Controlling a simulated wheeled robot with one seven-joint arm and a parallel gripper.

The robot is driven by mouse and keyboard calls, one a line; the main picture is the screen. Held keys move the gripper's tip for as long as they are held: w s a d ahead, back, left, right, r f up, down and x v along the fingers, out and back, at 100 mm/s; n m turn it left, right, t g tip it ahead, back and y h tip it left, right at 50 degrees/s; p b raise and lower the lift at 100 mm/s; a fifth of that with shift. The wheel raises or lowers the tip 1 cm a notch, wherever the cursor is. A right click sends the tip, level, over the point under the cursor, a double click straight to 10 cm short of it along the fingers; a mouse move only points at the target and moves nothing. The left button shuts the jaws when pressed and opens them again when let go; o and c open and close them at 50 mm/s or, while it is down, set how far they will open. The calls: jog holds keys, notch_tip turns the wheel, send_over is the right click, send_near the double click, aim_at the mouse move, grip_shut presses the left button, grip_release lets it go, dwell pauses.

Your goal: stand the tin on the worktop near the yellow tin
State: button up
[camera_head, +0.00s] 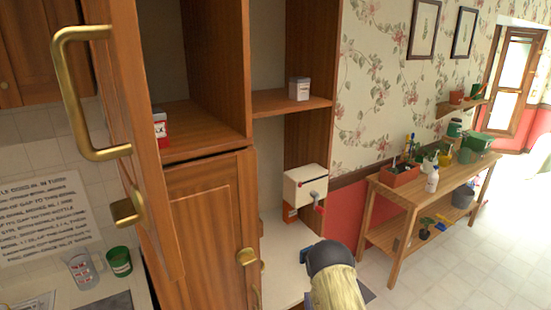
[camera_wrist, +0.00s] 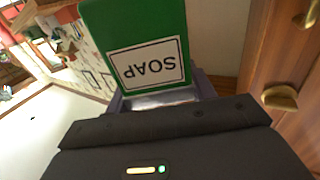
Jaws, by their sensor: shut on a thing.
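A green box-shaped tin (camera_wrist: 145,25) with a white label reading SOAP, upside down in the picture, fills the upper middle of the wrist view. My gripper (camera_wrist: 165,98) is shut on it, and the dark gripper body hides the tin's near end. In the head view my gripper (camera_head: 307,256) is at the bottom centre, mostly hidden behind my wrist; the held tin does not show there. A pale worktop (camera_head: 275,262) lies just beyond and left of my gripper. I cannot make out a yellow tin for certain in either view.
An open wooden door with a brass handle (camera_head: 72,95) stands close at left. A cream box with a crank (camera_head: 305,185) is fixed above the worktop. A red-and-white tin (camera_head: 160,130) and a pale tin (camera_head: 299,89) stand on shelves. A cluttered wooden bench (camera_head: 405,215) is at right.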

jog(key=shift+h, duration=0.3)
jog(key=f, duration=0.1)
jog(key=d+f, duration=0.1)
jog(key=f, duration=0.1)
jog(key=d+f, duration=0.1)
jog(key=shift+d+f, duration=0.15)
jog(key=shift+f, duration=0.2)
jog(key=shift+w+r+m, duration=0.15)
jog(key=shift+m, duration=0.15)
notch_tip(320, 180, down, 7)
jog(key=b, duration=0.7)
